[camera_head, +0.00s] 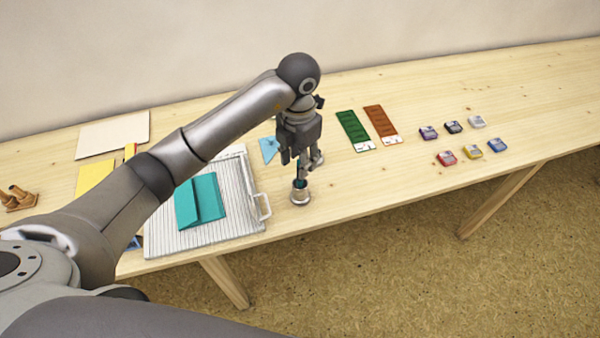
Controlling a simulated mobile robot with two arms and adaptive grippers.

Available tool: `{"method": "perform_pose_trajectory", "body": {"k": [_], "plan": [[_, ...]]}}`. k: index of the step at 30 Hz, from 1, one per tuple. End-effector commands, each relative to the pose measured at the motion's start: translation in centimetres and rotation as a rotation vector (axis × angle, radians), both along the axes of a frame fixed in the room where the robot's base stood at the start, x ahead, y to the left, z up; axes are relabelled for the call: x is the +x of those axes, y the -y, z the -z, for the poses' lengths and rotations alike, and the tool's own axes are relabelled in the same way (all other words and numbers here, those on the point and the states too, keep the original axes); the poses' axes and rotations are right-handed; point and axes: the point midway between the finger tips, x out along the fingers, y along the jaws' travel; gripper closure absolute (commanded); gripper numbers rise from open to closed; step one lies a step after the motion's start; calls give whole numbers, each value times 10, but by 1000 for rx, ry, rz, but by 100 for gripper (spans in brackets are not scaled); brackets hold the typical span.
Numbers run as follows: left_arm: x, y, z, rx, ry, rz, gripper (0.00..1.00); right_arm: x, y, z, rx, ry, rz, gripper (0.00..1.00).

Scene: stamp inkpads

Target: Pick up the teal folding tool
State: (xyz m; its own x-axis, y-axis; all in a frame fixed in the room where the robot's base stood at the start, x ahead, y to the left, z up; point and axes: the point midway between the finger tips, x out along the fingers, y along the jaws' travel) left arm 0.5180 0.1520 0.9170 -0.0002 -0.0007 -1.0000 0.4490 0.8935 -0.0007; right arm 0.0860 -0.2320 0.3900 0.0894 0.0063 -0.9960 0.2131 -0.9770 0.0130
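A small metal cup (300,197) stands on the table near its front edge, just right of the ribbed board. A bit of teal (299,184) shows at the cup's mouth, probably the folding tool; most of it is hidden by the cup and the gripper. My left gripper (302,163) points down right above the cup, with its fingers around or just beside a thin dark upright part. I cannot tell whether the fingers touch it or are closed. My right gripper is not in view.
A ribbed board (160,240) with a handle carries a teal folded card (208,200). A green strip (353,128) and a brown strip (381,122) lie behind. Several small inkpads (446,158) sit at the right. Wooden stamps (20,198) stand far left.

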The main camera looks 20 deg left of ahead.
Motion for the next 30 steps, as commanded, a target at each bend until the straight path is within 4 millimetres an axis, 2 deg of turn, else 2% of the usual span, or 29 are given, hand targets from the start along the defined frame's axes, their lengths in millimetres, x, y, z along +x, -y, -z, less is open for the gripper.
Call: {"method": "perform_pose_trajectory", "body": {"k": [5,9,18,27,30], "plan": [[0,2,24,0,-8,-1,60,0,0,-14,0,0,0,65],[1,2,42,-1,-3,0,60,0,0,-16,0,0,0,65],[1,2,48,-1,0,0,60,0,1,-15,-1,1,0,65],[1,2,48,-1,0,0,99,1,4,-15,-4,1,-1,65],[1,2,48,-1,0,0,100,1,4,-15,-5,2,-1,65]]}}
